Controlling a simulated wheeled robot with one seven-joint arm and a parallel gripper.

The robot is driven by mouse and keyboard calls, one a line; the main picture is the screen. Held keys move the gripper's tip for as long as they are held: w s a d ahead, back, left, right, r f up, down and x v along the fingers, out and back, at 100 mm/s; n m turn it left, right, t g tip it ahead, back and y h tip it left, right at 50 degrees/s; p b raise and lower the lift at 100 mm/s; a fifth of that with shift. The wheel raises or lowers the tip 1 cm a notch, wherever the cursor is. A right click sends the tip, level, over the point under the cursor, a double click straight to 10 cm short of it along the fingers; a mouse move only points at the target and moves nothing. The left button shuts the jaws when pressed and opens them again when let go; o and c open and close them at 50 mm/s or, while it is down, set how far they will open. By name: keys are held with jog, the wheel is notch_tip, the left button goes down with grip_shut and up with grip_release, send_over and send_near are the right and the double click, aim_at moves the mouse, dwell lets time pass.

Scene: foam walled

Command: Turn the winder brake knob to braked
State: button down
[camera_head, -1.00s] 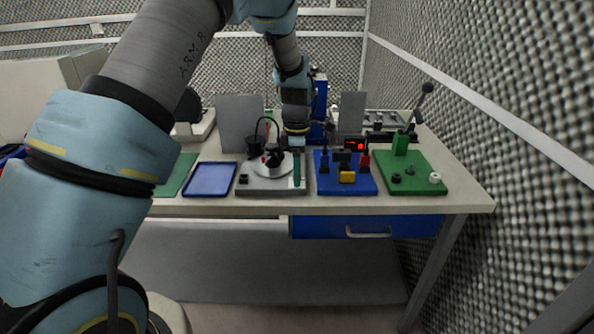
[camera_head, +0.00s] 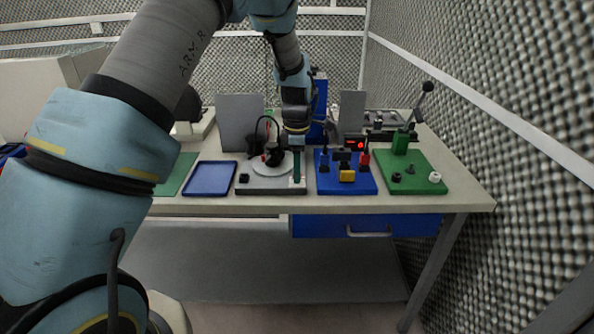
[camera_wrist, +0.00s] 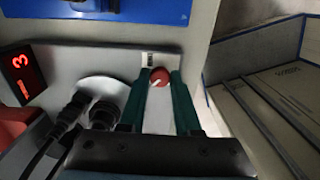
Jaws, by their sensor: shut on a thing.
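The brake knob is a small round red knob (camera_wrist: 160,77) with a white pointer line, on a pale panel in the wrist view. The line slants down to the left. My gripper (camera_wrist: 159,76) has its two green fingers closed on the knob, one at each side. In the head view my gripper (camera_head: 296,178) points down at the right part of the grey winder base (camera_head: 258,191). The knob cannot be made out there. A small printed label (camera_wrist: 148,58) lies just beyond the knob; its words are too small to read.
A red digit display (camera_wrist: 20,65) and black connectors (camera_wrist: 78,103) stand left of my fingers in the wrist view. In the head view, a blue board (camera_head: 325,185) and a green board (camera_head: 420,180) lie right of the winder, and a blue tray (camera_head: 210,179) left.

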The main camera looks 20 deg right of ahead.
jog(key=m+b, duration=0.1)
jog(key=m, duration=0.3)
jog(key=shift+f, duration=0.1)
jog(key=m+b, duration=0.1)
jog(key=m, duration=0.3)
jog(key=shift+m, duration=0.4)
jog(key=m+b, duration=0.1)
jog(key=m, duration=0.3)
jog(key=shift+m, duration=2.4)
jog(key=c, duration=0.6)
grip_release()
